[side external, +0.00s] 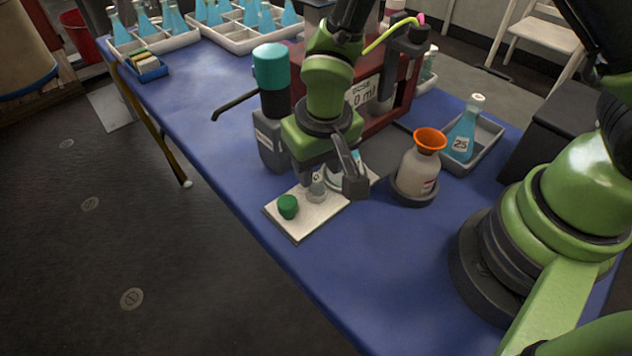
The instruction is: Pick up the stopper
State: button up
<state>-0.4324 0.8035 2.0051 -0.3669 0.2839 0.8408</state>
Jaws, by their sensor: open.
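A small green stopper-like piece (288,206) stands on a white board (299,228) near the table's front edge. A small greyish, see-through piece (317,192), which looks like a glass stopper, stands just right of it on the same board. My gripper (327,188) points down over the board and is open. Its fingers are around or just above the clear piece; I cannot tell whether they touch it. The green piece is left of the fingers and apart from them. A clear glass vessel (337,179) behind the gripper is partly hidden.
A bottle with teal cap (271,66) and side spout stands behind left. A dark red scale-like device (399,103) is behind my gripper. Right are a bottle with orange funnel (430,140) and a blue flask (464,135) in a tray. The table's front middle is clear.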

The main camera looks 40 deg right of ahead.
aim_at(316, 187)
jog(key=shift+w+f, duration=0.15)
jog(key=shift+f, duration=0.55)
jog(key=shift+w+f, duration=0.1)
jog(key=shift+f, duration=0.6)
jog(key=shift+c, duration=0.4)
jog(key=c, duration=0.6)
